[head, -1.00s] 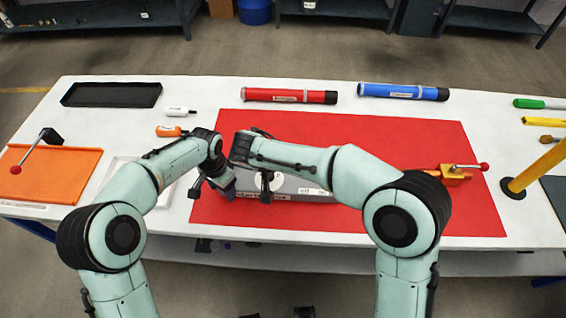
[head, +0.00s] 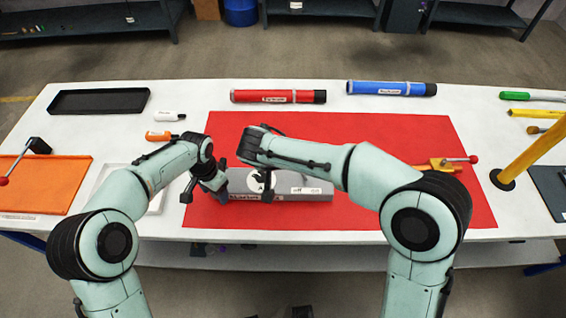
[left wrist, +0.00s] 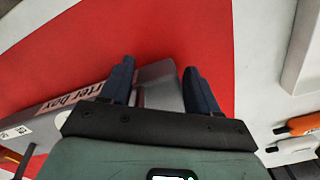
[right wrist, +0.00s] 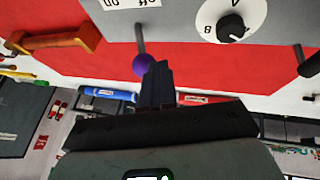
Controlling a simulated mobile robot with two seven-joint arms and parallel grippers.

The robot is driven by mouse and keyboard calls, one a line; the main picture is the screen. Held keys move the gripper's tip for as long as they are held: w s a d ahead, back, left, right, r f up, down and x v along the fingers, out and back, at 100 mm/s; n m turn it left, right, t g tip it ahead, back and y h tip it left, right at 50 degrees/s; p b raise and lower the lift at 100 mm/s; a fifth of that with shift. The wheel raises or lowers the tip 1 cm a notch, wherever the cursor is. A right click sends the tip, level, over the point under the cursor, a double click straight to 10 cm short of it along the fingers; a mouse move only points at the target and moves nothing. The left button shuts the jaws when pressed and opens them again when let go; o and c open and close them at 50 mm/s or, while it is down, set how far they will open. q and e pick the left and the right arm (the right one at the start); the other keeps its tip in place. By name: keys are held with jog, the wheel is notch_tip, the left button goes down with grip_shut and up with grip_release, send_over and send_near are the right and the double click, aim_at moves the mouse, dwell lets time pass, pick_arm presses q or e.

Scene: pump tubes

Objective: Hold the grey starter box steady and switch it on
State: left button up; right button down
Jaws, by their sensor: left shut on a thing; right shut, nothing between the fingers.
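The grey starter box (head: 315,187) lies on the red mat. My left gripper (head: 222,190) is shut on the box's left end; the left wrist view shows the box (left wrist: 160,88) between its fingers (left wrist: 158,85). My right gripper (head: 267,192) is over the box front, left of the "off" and "on" marks. In the right wrist view its fingers (right wrist: 158,85) are shut and empty, beside a purple ball (right wrist: 143,65) on a lever stem (right wrist: 140,35). The stem is nearer "off". I cannot tell whether fingers and ball touch. A black dial (right wrist: 231,27) marked A and B is beside the lever.
Red (head: 278,96) and blue (head: 390,88) tubes lie behind the box. An orange part with a red-knobbed lever (head: 445,165) is at right on the red mat (head: 400,135). A yellow post (head: 530,160) stands farther right. An orange tray (head: 45,185) is at left.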

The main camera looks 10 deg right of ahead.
pick_arm(q)
jog(key=shift+s+f, duration=0.2)
jog(key=shift+f, duration=0.05)
pick_arm(e)
jog(key=s+d+r+m+y, duration=0.1)
jog(key=d+y, duration=0.3)
jog(key=d, duration=0.3)
jog(key=shift+s+r+t, duration=0.15)
jog(key=shift+s+t, duration=0.15)
jog(key=shift+t, duration=0.1)
jog(key=shift+a+r, duration=0.1)
jog(key=shift+r, duration=0.05)
jog(key=shift+r, duration=0.75)
jog(key=shift+a, duration=0.1)
